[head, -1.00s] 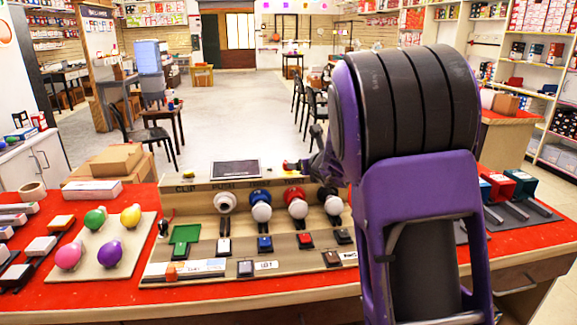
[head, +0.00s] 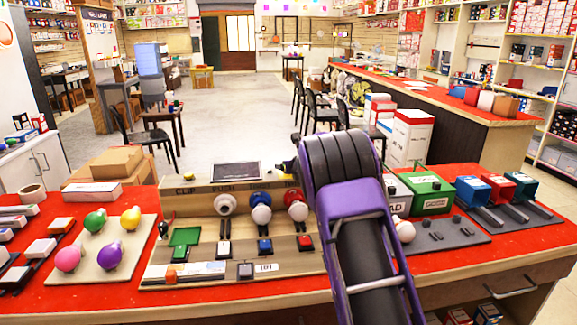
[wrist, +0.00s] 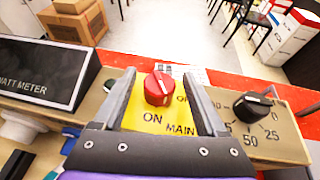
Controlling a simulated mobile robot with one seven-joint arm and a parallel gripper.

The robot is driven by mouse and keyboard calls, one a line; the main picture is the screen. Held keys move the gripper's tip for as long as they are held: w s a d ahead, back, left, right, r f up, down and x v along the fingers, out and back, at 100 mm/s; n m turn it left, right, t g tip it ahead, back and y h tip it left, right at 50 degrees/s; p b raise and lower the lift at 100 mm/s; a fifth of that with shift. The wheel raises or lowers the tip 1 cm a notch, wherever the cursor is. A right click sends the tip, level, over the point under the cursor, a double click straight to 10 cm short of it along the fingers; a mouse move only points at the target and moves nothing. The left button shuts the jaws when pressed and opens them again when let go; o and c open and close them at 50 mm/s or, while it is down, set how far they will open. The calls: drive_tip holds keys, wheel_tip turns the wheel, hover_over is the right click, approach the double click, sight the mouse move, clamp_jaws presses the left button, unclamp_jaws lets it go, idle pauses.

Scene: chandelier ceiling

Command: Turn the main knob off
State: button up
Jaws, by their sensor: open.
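The main knob (wrist: 158,88) is round and red with a white pointer line, on a yellow plate (wrist: 150,121) marked "ON" and "MAIN", in the wrist view. My gripper (wrist: 158,74) is open, with one finger on each side of the knob. Contact cannot be told. In the head view my gripper (head: 287,166) is at the back of the test board, and the arm hides the knob there.
A black dial (wrist: 253,107) marked "25" and "50" sits just right of my gripper. The watt meter screen (wrist: 42,73) is at its left. The board (head: 200,262) carries bulbs in sockets and switches. Green and blue boxes (head: 473,188) stand at the right.

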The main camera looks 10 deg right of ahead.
drive_tip(key=shift+w, duration=0.15)
clamp_jaws()
idle(0.4)
